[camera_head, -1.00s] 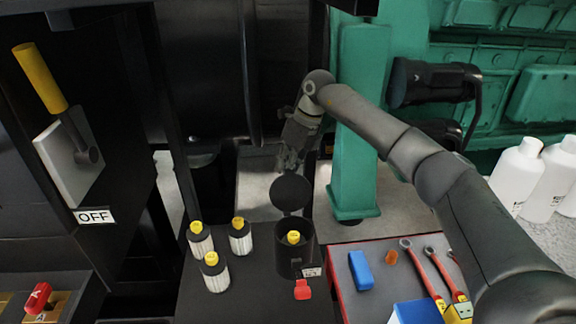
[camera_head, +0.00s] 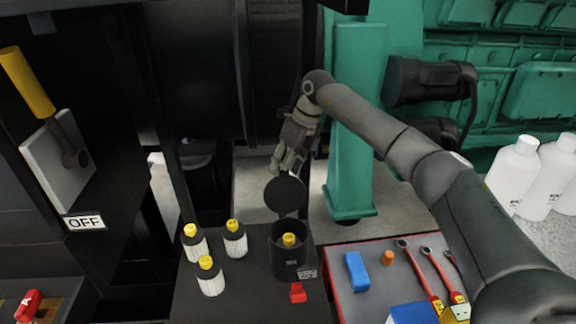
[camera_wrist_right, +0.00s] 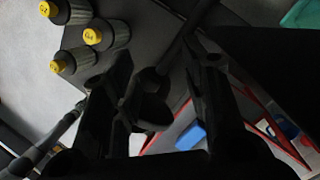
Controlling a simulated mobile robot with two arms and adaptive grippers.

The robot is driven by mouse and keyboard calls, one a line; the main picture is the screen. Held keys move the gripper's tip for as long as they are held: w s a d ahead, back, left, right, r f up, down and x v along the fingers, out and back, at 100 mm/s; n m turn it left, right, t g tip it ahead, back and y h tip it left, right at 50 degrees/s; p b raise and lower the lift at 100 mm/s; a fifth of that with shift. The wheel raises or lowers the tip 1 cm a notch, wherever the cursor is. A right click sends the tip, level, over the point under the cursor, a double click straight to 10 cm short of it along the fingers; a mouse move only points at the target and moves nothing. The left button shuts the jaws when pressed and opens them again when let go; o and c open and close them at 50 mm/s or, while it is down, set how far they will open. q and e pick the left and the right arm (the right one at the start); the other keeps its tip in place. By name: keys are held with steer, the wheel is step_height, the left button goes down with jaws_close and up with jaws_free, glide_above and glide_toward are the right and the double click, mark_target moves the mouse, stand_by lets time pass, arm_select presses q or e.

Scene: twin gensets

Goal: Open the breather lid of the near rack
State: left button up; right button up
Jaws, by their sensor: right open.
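A black cylindrical canister (camera_head: 291,262) stands on the dark bench top, with a yellow-capped part (camera_head: 289,240) inside it. Its round black lid (camera_head: 285,195) stands raised at the back of the canister, and the canister mouth is uncovered. My right gripper (camera_head: 283,161) is open just behind and above the lid; whether it touches the lid cannot be told. In the right wrist view, the open fingers (camera_wrist_right: 160,70) point toward a dark rounded shape, probably the lid (camera_wrist_right: 152,112). My left gripper is out of view.
Several white, yellow-capped filters (camera_head: 208,277) stand left of the canister. A red tab (camera_head: 298,292) is at its front. A tool tray (camera_head: 345,301) with wrenches and a blue block (camera_head: 357,271) lies to the right. A green post (camera_head: 352,130) stands behind my right arm.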

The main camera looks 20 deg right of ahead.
mark_target(286, 179)
steer(key=shift+g, duration=0.5)
steer(key=f, duration=0.1)
steer(key=s+f, duration=0.1)
steer(key=f, duration=0.2)
steer(key=shift+s+a, duration=0.3)
steer(key=shift+a, duration=0.1)
steer(key=shift+r, duration=0.35)
steer(key=v, duration=1)
steer(key=shift+w+r+t, duration=0.4)
steer(key=shift+w, duration=0.15)
steer(key=shift+s, duration=0.1)
